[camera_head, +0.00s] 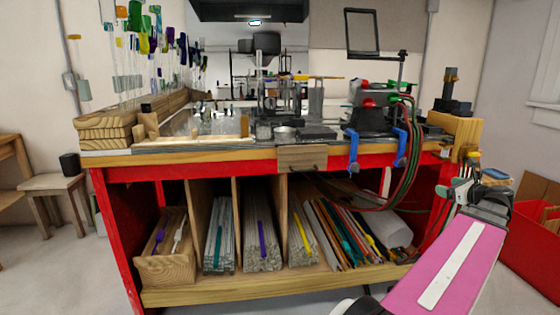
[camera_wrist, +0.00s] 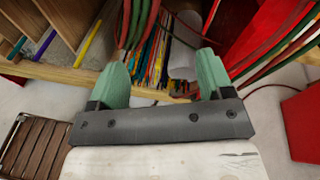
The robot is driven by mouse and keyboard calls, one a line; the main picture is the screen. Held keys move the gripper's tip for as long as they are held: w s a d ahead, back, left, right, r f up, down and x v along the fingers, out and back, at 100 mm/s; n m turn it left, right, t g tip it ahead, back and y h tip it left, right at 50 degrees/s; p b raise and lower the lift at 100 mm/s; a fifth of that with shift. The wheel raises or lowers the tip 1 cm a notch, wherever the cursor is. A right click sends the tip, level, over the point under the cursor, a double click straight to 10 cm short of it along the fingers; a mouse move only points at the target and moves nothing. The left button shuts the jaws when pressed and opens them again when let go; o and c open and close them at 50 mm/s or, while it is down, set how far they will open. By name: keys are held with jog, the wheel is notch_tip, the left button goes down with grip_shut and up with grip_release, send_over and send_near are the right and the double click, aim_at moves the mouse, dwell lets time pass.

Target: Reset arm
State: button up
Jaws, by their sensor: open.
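My gripper (camera_wrist: 162,85) shows in the wrist view with its two green fingers wide apart and nothing between them. It points toward the lower shelf (camera_wrist: 60,73) of the red workbench, where colored glass rods (camera_wrist: 168,55) lie beyond the fingertips. In the head view my arm, with a pink panel, reaches up at the lower right, in front of the bench's right end. The fingers are hard to make out in the head view. The colored rods (camera_head: 345,237) also lie in the right compartment of the shelf there.
The workbench top (camera_head: 225,150) holds a torch (camera_head: 368,112), metal tools and blue clamps (camera_head: 353,150). Red and green hoses (camera_head: 412,150) hang at its right front. A red bin (camera_head: 530,240) stands at the right, a stool (camera_head: 52,184) at the left. Open floor lies left of the bench.

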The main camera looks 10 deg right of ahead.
jog(key=w+a+f+n+g+y, duration=0.1)
jog(key=w+a+f+n+g, duration=0.25)
jog(key=a+f, duration=0.4)
jog(key=w+a+f+n+g+y, duration=0.15)
jog(key=w+a+f+n, duration=0.3)
jog(key=a, duration=0.55)
jog(key=w+a+f+n+g, duration=0.3)
jog(key=a+f+n, duration=0.25)
jog(key=a, duration=0.35)
jog(key=s+a+f+n+g+h, duration=0.2)
jog(key=a+f+n, duration=0.5)
jog(key=a, duration=0.6)
jog(key=s+a+f+n+g+h, duration=0.2)
jog(key=s+a+f+n+g, duration=0.3)
jog(key=a+f+n, duration=0.3)
jog(key=a+n, duration=0.3)
jog(key=a, duration=0.2)
jog(key=shift+s+f+h, duration=0.15)
jog(key=shift+h, duration=0.2)
jog(key=shift+c, duration=0.4)
